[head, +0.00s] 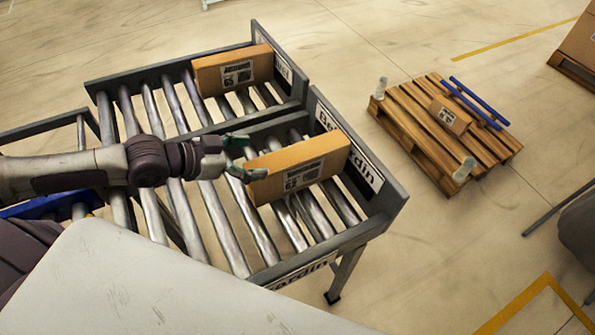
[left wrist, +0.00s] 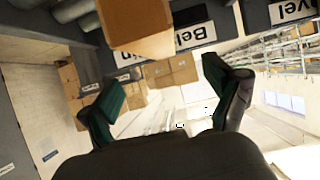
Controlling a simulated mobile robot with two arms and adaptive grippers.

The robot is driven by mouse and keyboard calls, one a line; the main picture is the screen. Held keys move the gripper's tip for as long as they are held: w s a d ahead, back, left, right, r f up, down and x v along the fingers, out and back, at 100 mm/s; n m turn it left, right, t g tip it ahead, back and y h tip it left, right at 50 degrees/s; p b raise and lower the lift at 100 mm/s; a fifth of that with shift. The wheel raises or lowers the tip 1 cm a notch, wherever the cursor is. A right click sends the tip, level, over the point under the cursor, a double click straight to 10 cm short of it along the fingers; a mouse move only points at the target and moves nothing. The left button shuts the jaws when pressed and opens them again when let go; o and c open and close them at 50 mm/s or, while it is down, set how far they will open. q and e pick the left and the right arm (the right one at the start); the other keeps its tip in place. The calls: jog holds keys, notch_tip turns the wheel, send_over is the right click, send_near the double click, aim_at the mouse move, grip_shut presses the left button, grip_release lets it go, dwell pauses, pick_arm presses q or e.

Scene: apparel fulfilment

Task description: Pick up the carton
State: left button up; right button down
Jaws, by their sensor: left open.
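A brown carton (head: 300,166) with a printed label lies on the near lane of the roller conveyor, close to its end plate. My left gripper (head: 244,157) is open, with its fingertips at the carton's left end; contact cannot be told. In the left wrist view, the open left gripper (left wrist: 165,98) has nothing between its fingers, and a carton (left wrist: 137,25) shows beyond them at the top. A second brown carton (head: 233,71) lies on the far lane, apart from the gripper. My right gripper is not in view.
The roller conveyor (head: 398,200) has raised side rails, a middle divider and end plates. A wooden pallet (head: 405,128) on the floor holds a small box (head: 450,115) and blue bars (head: 476,103). The floor between conveyor and pallet is clear.

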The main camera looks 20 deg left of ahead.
aim_at(293, 154)
pick_arm(q)
jog(key=x, duration=0.4)
jog(key=shift+w+d, duration=0.1)
jog(key=shift+w, duration=0.05)
jog(key=shift+w+d, duration=0.15)
jog(key=shift+w, duration=0.05)
jog(key=shift+w+d+f, duration=0.35)
jog(key=shift+w+d, duration=0.05)
jog(key=shift+d, duration=0.1)
jog(key=x, duration=0.3)
jog(key=shift+d+p, duration=0.2)
jog(key=shift+p, duration=0.15)
jog(key=shift+w+d+f, duration=0.25)
jog(key=shift+w, duration=0.05)
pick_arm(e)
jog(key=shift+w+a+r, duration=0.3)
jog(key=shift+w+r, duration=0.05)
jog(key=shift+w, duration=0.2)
pick_arm(q)
grip_shut()
jog(key=shift+r, duration=0.1)
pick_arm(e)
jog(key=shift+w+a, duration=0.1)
